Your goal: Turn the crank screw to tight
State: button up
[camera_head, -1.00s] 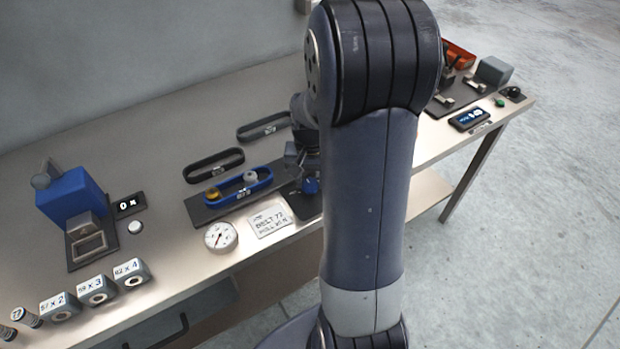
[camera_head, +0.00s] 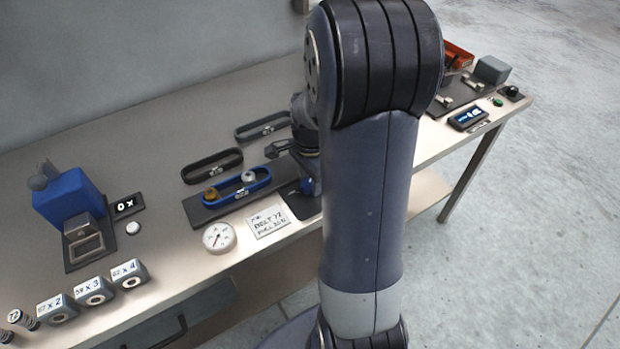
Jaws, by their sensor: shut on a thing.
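The belt rig is a dark base plate (camera_head: 202,214) with a blue belt (camera_head: 229,193) around a brass pulley (camera_head: 211,194) and a grey pulley (camera_head: 249,177). My gripper (camera_head: 286,153) is at the right end of this rig, beside the grey pulley. It is shut on the crank screw, which is largely hidden by my gripper and arm, so its exact angle cannot be read. A round white dial gauge (camera_head: 219,237) stands in front of the rig, its small needle hard to read. A card (camera_head: 268,222) beside it carries lettering about the belt and pull.
Two dark belts (camera_head: 212,166) lie behind the rig. A red tray (camera_head: 458,55) and grey box (camera_head: 492,69) are at far right.

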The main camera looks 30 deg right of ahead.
aim_at(310, 183)
jog(key=shift+m, duration=1)
jog(key=o, duration=0.7)
jog(key=shift+r, duration=0.1)
notch_tip(310, 183, up, 11)
jog(key=shift+f, duration=0.15)
notch_tip(310, 183, down, 11)
dwell(0.5)
